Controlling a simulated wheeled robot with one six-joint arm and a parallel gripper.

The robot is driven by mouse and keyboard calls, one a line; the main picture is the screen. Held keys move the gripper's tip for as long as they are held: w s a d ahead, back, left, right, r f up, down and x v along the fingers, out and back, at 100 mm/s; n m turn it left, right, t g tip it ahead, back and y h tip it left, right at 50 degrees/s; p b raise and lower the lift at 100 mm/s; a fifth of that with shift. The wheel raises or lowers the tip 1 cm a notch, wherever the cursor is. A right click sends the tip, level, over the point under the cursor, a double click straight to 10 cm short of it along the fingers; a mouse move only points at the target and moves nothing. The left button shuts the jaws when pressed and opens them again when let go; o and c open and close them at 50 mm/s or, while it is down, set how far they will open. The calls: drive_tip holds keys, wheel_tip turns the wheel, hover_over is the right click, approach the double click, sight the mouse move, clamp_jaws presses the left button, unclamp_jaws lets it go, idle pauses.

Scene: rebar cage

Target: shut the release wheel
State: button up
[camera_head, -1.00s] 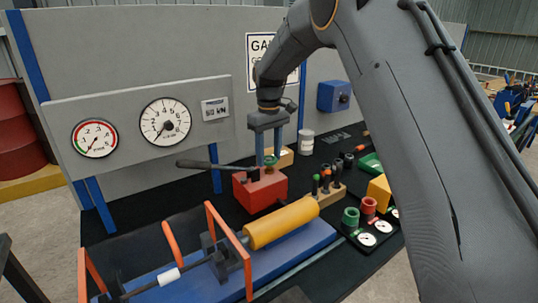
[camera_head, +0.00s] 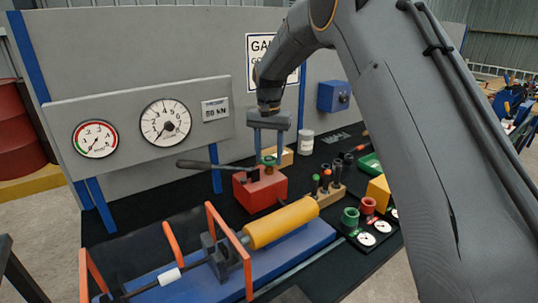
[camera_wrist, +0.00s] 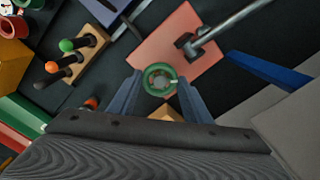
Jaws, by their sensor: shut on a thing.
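The release wheel (camera_wrist: 159,80) is a small green ring with a grey hub on top of the red pump block (camera_wrist: 150,45). In the head view the wheel (camera_head: 270,160) shows as a small green piece on the red block (camera_head: 262,190). My gripper (camera_wrist: 157,84) points down over it, with one blue finger on each side of the wheel, and is shut on it. In the head view my gripper (camera_head: 270,155) stands upright above the block. The lower fingertips partly merge with the wheel there.
A dark pump lever (camera_head: 205,165) sticks out left from the block. A yellow cylinder (camera_head: 282,222) lies in front on a blue base with orange bars. A wooden rack (camera_head: 328,195) of coloured-tip tools stands to the right. Gauges hang on the panel behind.

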sight(269, 159)
drive_tip(key=m, duration=0.5)
drive_tip(key=shift+r+m, duration=0.15)
drive_tip(key=shift+m, duration=2.45)
drive_tip(key=o, duration=1.1)
drive_tip(key=shift+c, duration=0.2)
wheel_tip(269, 159, up, 8)
drive_tip(key=shift+f+b, duration=0.15)
drive_tip(key=shift+b, duration=0.8)
